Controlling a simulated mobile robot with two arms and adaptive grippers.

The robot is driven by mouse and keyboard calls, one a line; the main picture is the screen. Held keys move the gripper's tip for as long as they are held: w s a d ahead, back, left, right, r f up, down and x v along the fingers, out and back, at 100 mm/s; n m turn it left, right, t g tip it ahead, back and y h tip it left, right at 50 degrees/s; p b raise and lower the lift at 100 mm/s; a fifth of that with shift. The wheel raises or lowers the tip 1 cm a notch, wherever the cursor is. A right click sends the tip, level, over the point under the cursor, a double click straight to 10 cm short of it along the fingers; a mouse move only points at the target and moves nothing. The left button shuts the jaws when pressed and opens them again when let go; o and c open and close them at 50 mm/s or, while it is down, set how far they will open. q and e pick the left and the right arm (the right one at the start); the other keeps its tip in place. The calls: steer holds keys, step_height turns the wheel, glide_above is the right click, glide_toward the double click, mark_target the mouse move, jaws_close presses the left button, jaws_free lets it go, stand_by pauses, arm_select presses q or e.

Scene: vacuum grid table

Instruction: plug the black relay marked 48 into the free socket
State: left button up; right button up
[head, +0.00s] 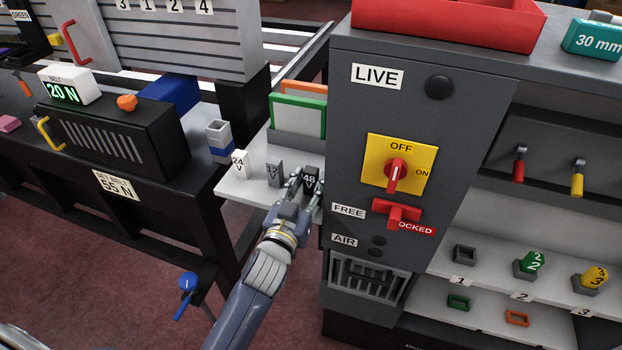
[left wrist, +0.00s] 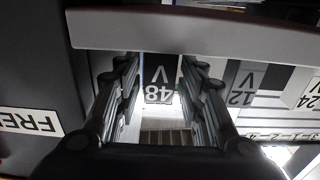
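The black relay marked 48 V (head: 310,179) stands upright on a white shelf (head: 252,187) left of the LIVE cabinet; it also shows in the left wrist view (left wrist: 159,80). My left gripper (head: 306,188) is at this relay. In the left wrist view its two fingers (left wrist: 160,85) are spread, one on each side of the relay, with what look like narrow gaps; contact is not clear. A grey 12 V relay (head: 274,173) and a white 24 V relay (head: 241,163) stand to its left. My right gripper is not in view.
The grey cabinet (head: 345,150) rises close right of the gripper, with a yellow OFF/ON switch (head: 375,178) and a red FREE/LOCKED handle (head: 398,215). Framed green and orange panels (head: 297,115) stand behind the relays. An empty grey holder (head: 465,254) sits at mark 1.

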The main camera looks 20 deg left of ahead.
arm_select(q)
steer(key=shift+w, duration=1.05)
steer(key=c, duration=0.9)
steer(key=shift+o, duration=0.2)
